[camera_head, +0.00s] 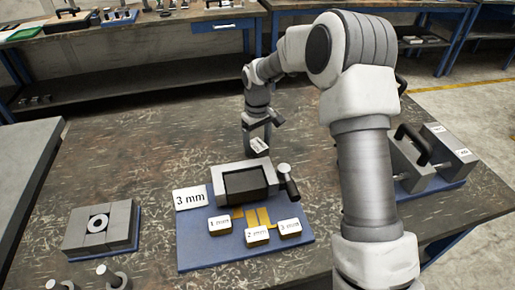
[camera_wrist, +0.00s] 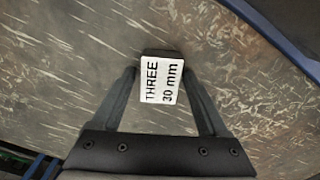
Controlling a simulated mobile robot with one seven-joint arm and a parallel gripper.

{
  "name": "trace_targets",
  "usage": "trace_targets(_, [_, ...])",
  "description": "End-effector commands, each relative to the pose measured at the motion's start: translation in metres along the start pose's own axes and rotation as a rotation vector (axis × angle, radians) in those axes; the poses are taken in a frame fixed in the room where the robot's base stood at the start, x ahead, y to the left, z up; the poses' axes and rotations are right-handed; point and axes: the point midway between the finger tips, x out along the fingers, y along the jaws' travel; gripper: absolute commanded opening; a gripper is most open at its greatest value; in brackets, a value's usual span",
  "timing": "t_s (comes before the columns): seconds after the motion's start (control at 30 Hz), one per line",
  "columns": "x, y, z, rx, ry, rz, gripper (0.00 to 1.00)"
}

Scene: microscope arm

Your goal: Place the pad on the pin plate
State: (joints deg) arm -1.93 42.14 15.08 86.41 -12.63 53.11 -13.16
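My gripper (camera_wrist: 158,72) has its two fingers on either side of a small dark block with a white label (camera_wrist: 161,82) reading "THREE 30 mm". The block appears held between the fingertips. In the head view the label (camera_head: 259,146) shows at my gripper's end, above the table behind a grey U-shaped block. I cannot tell for sure which thing is the pad or the pin plate. A blue mat (camera_head: 195,250) carries the U-shaped block (camera_head: 222,188) with a dark recess, and small pads marked 1 mm (camera_head: 220,225), 2 mm (camera_head: 257,236) and 3 mm (camera_head: 289,228).
A "3 mm" card (camera_head: 190,198) and a dark cylinder-topped handle (camera_head: 287,182) flank the U-shaped block. A grey fixture with a ring (camera_head: 98,222) sits at left. A fixture with a black handle (camera_head: 413,143) and pins stands at right, partly behind my arm.

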Motion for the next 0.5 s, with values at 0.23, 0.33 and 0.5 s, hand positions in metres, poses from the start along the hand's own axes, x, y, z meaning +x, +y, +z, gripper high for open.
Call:
trace_targets(0.23, [-0.0002,0.0000,0.0000,0.000,0.000,0.000,0.30])
trace_targets(0.33, [-0.0002,0.0000,0.0000,0.000,0.000,0.000,0.12])
trace_targets(0.5, [-0.0003,0.0000,-0.0001,0.000,0.000,0.000,0.00])
